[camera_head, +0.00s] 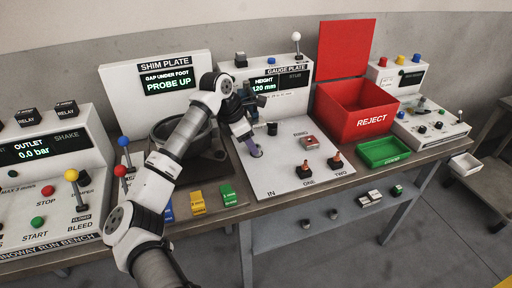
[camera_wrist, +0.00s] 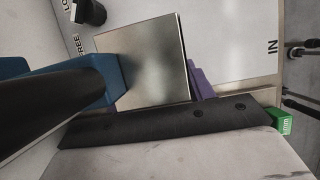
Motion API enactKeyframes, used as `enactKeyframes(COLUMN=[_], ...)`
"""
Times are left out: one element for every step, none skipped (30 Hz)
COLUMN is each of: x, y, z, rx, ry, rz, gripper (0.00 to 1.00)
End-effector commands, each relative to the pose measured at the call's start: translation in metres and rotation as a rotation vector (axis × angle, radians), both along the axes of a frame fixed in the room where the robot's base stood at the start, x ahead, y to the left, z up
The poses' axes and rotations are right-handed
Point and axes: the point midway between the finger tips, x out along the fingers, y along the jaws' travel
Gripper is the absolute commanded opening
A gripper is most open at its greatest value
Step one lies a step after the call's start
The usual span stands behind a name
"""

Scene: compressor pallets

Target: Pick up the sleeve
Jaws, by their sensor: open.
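My gripper (camera_head: 249,143) reaches down over the left part of the white gauge plate, with a purple part at its lower end. In the wrist view, a shiny grey metal piece (camera_wrist: 145,62) with straight edges fills the upper middle. It may be the sleeve, but I cannot tell for sure. A blue part (camera_wrist: 112,78) lies at its left and a purple part (camera_wrist: 203,84) shows at its right, partly hidden. The jaws are open, and contact with the metal piece cannot be made out. In the head view my arm and gripper hide the spot.
The gauge plate (camera_head: 285,182) carries two black-and-orange switches and a small red-topped block. The red REJECT bin (camera_head: 354,110) and a green tray (camera_head: 384,152) stand to the right. Yellow (camera_head: 198,201) and green (camera_head: 228,194) blocks lie near the front edge. A grey bowl (camera_head: 170,131) stands behind my arm.

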Motion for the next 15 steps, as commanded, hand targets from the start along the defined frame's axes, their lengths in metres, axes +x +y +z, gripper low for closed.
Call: enactKeyframes(x=[-0.001, 0.0, 0.0, 0.001, 0.001, 0.002, 0.002, 0.002, 0.002, 0.002, 0.002, 0.002, 0.002, 0.002, 0.002], y=[-0.004, -0.006, -0.008, -0.009, -0.01, -0.011, -0.011, -0.011, -0.011, -0.011, -0.011, -0.011, -0.011, -0.011, -0.011], z=[-0.004, -0.008, -0.014, -0.017, -0.019, -0.022, -0.024, -0.025, -0.025, -0.026, -0.026, -0.026, -0.026, -0.026, -0.026], rx=[-0.003, -0.003, -0.002, -0.002, -0.003, -0.002, -0.002, -0.002, -0.002, -0.001, -0.001, -0.001, -0.001, -0.001, -0.001], ry=[0.003, 0.003, 0.003, 0.002, 0.002, 0.001, 0.0, 0.0, -0.001, -0.001, -0.001, -0.001, -0.001, -0.001, -0.001], rz=[-0.002, -0.002, -0.002, -0.001, -0.002, -0.002, -0.001, -0.001, -0.001, -0.001, -0.001, -0.001, -0.001, -0.001, -0.001], gripper=[0.53, 0.53, 0.53, 0.53, 0.53, 0.53, 0.53, 0.53, 0.53, 0.53, 0.53, 0.53, 0.53, 0.53, 0.47])
